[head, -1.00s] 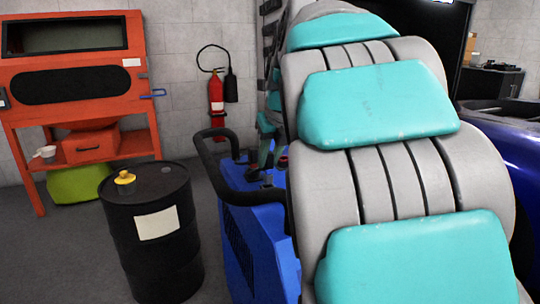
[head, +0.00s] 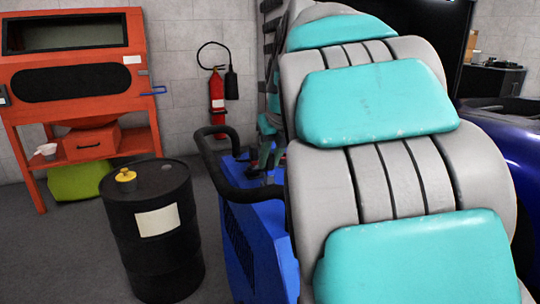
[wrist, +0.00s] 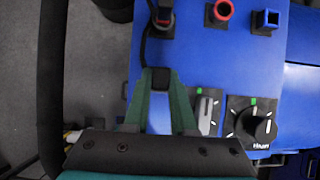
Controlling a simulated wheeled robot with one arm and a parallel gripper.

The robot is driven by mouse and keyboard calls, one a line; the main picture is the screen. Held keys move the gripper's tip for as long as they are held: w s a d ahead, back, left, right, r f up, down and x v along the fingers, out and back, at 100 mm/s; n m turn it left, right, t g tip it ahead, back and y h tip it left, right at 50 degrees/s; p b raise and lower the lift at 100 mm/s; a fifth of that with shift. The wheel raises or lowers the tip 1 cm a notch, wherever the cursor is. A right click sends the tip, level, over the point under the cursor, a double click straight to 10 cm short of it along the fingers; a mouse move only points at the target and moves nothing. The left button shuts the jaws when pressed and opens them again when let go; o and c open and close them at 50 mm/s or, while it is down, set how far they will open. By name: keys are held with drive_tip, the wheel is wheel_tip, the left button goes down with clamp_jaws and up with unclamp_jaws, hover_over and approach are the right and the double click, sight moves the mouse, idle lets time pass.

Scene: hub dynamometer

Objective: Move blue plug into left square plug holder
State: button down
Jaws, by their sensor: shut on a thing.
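In the wrist view my gripper (wrist: 160,88) has green fingers closed around a dark-ended piece, with blue showing between the fingers. In the head view my arm hides most of the panel.
A grey switch (wrist: 206,112) and a black knob (wrist: 253,124) are right of my gripper. The blue cabinet (head: 262,240) has a black handrail (head: 208,160). A black drum (head: 153,235) stands left of it.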

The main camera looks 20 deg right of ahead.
drive_tip(key=shift+f, duration=0.65)
drive_tip(key=shift+f, duration=0.4)
drive_tip(key=c, duration=0.7)
unclamp_jaws()
drive_tip(key=shift+o, duration=0.2)
drive_tip(key=v, duration=0.8)
drive_tip(key=shift+f, duration=0.1)
